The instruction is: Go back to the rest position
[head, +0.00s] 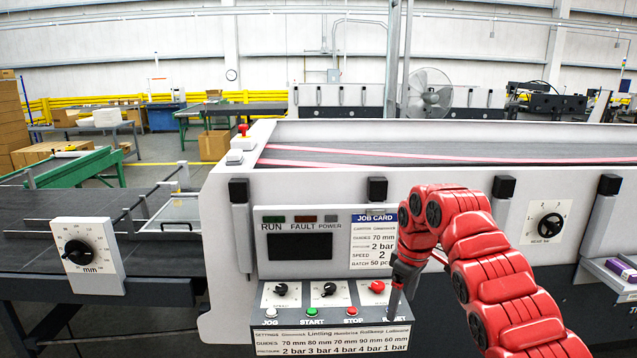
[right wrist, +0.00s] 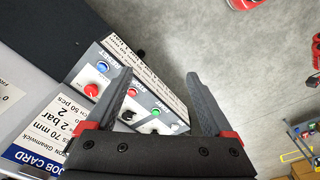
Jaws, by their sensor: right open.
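My right gripper (head: 396,288) hangs from the red right arm, pointing down in front of the right end of the control panel (head: 331,340). Its fingers cover the reset button in the head view. In the right wrist view the gripper (right wrist: 160,85) has its two dark fingers spread wide with nothing between the tips. The blue reset button (right wrist: 102,67) shows there to the left of the fingers, apart from them. A red knob (right wrist: 91,90) is beside it. My left gripper is not in view.
The job card (head: 372,240) and a dark display (head: 297,246) sit above the panel's knobs. The white machine body (head: 450,195) runs behind my arm. A dial box (head: 88,256) stands on the left conveyor. Open floor (right wrist: 240,75) lies beyond the panel in the wrist view.

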